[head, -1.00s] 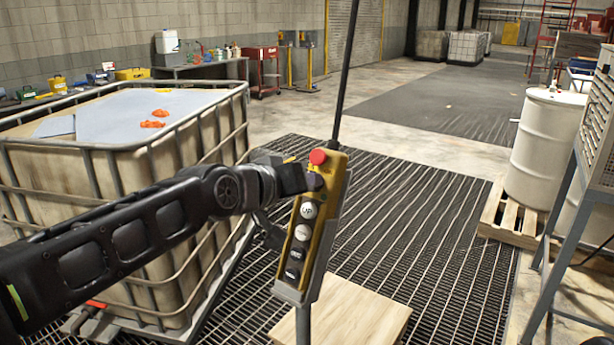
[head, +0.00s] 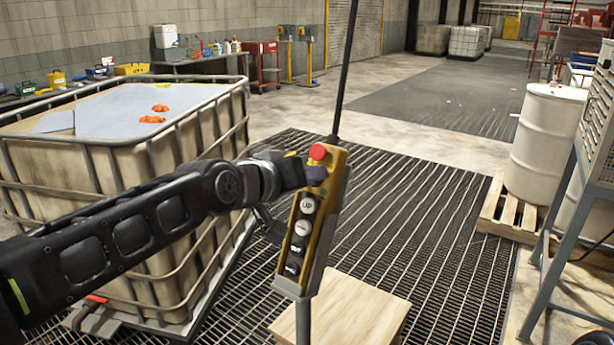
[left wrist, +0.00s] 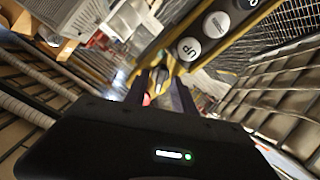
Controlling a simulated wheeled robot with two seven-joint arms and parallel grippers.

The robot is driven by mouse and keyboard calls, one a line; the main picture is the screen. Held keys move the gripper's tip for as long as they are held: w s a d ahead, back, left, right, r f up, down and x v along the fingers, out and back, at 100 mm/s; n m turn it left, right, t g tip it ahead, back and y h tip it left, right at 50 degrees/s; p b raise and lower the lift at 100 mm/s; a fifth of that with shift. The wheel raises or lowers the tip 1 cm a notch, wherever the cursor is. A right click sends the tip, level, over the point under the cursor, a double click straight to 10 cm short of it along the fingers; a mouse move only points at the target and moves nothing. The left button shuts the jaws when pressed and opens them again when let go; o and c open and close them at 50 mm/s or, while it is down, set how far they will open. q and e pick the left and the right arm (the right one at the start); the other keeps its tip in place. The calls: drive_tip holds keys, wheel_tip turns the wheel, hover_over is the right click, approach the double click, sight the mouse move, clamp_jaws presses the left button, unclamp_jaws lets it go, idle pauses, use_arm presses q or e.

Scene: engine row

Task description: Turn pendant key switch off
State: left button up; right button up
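The yellow pendant (head: 322,218) hangs from a black cable, slightly tilted. It has a red button (head: 318,152) at its top and a column of round buttons below, one marked UP (head: 307,205). My left gripper (head: 316,174) is at the pendant's upper face, between the red button and the UP button, and hides that spot. The key switch cannot be made out there. In the left wrist view the two dark fingers (left wrist: 162,88) stand apart at the pendant, beside the UP button (left wrist: 188,49). Whether they grip anything is unclear. My right gripper is out of view.
A caged tank (head: 165,180) with a grey top stands left, close to my left arm. A wooden block (head: 350,310) is below the pendant. A white drum (head: 545,145) on a pallet and a metal frame (head: 560,240) stand right. Grating floor lies between.

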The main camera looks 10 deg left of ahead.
use_arm(q)
drive_tip(key=shift+s, duration=0.1)
drive_tip(key=shift+s+a+r, duration=0.1)
drive_tip(key=shift+s, duration=0.15)
drive_tip(key=b+v, duration=0.2)
drive_tip(key=v, duration=0.5)
drive_tip(key=shift+b, duration=0.3)
